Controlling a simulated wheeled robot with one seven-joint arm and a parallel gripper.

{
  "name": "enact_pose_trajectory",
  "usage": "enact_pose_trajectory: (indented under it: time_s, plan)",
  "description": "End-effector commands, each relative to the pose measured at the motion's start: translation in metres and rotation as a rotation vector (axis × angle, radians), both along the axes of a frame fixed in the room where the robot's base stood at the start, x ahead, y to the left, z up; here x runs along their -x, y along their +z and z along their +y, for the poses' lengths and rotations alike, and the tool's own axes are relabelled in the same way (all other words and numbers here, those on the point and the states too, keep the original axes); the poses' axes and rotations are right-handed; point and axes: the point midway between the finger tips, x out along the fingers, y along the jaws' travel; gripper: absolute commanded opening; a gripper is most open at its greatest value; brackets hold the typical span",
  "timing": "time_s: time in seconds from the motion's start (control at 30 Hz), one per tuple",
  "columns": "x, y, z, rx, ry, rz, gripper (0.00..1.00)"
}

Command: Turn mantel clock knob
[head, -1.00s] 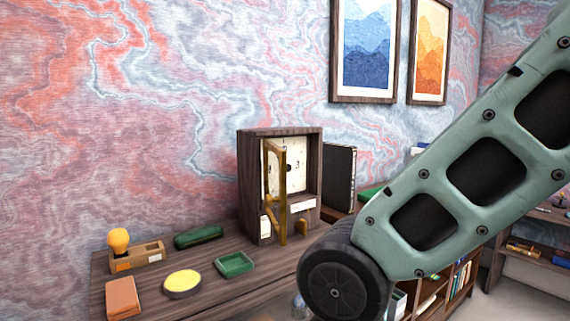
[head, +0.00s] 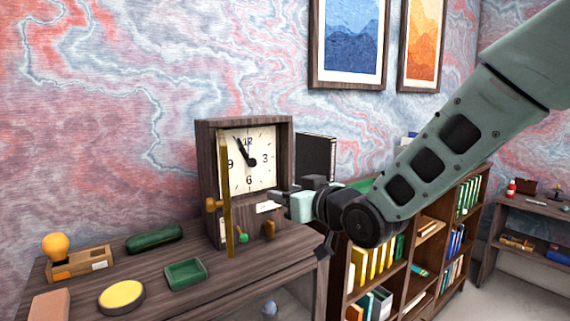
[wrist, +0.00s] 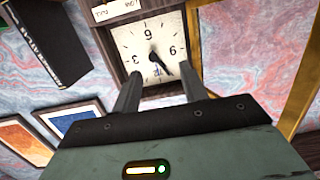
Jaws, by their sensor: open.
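The mantel clock (head: 208,165) is a dark wooden case at the back of the desk. Its white dial (head: 262,143) has black hands and also shows upside down in the wrist view (wrist: 140,42). Its narrow brass-framed door (head: 227,195) stands swung open, seen nearly edge-on, with a round brass knob (head: 211,204). Below the dial are a small green knob (head: 243,238) and a brown-gold one (head: 269,230). My gripper (head: 279,198) is open and empty, in front of the clock's right side. Its two fingers (wrist: 162,72) point at the dial in the wrist view.
A dark binder (head: 316,158) stands right of the clock. On the desk at left are a green tray (head: 185,275), a yellow-topped round box (head: 121,297), a green case (head: 154,239) and a holder with an orange bulb shape (head: 56,246). A bookcase (head: 405,265) stands at right.

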Motion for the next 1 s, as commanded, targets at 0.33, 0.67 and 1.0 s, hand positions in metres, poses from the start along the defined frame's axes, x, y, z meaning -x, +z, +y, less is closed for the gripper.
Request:
enact_pose_trajectory:
  time_s: [0.33, 0.67, 1.0]
  plan:
    - [-0.028, 0.021, 0.005, -0.067, 0.001, -0.112, 0.43]
    - [-0.082, 0.023, 0.042, -0.066, 0.001, -0.111, 0.43]
    - [-0.136, 0.022, 0.079, -0.066, 0.000, -0.111, 0.43]
